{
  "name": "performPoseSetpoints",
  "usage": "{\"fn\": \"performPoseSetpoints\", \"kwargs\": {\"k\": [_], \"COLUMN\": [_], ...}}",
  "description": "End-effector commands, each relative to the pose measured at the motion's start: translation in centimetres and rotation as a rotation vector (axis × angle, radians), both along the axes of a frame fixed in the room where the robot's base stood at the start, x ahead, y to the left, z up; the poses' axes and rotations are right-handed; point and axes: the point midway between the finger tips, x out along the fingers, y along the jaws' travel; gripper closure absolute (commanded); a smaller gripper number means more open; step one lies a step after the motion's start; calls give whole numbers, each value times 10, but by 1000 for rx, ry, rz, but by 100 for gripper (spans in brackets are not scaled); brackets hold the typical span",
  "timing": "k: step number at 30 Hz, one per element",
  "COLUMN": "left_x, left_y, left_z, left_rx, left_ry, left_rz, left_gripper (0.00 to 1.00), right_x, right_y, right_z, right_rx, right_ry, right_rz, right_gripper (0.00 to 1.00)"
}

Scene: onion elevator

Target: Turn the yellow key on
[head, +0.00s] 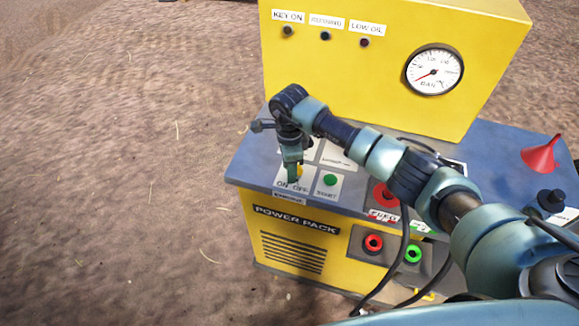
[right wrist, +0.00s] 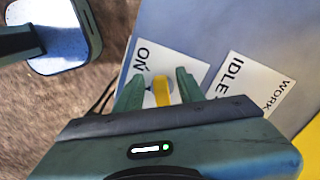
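The yellow key (right wrist: 161,92) stands on the white ON/OFF label (right wrist: 146,62) of the power pack's top panel. In the right wrist view it is between the two green fingers of my right gripper (right wrist: 160,88), with a visible gap on each side. The gripper is open around the key. In the head view my right gripper (head: 292,178) points down at the ON/OFF label (head: 283,184), and only a bit of the yellow key (head: 299,170) shows beside the fingers. The key's exact turn angle is hard to tell. My left gripper is not in view.
A green start button (head: 330,180) sits just right of the key. A red knob (head: 384,194) is farther right, and a red funnel (head: 541,154) is at the far right. The yellow housing (head: 390,110) with a gauge (head: 434,72) rises behind. Bare ground lies left.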

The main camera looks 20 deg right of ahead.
Motion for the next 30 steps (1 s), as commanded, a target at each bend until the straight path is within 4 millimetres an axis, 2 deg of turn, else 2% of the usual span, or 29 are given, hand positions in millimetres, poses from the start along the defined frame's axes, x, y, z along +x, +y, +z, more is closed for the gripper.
{"fn": "performPoseSetpoints", "kwargs": {"k": [3, 7, 20, 30], "left_x": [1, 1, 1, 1], "left_y": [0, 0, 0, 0], "left_z": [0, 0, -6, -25], "left_rx": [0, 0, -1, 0], "left_ry": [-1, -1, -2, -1], "left_rz": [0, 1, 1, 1], "left_gripper": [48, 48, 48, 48], "right_x": [0, 0, 2, 6], "right_y": [0, 0, -1, -2], "right_z": [0, 0, 0, -2], "right_rx": [0, 1, -1, -1], "right_ry": [0, 0, -2, -3], "right_rz": [0, 0, -49, -288], "right_gripper": [65, 100, 100, 100]}}
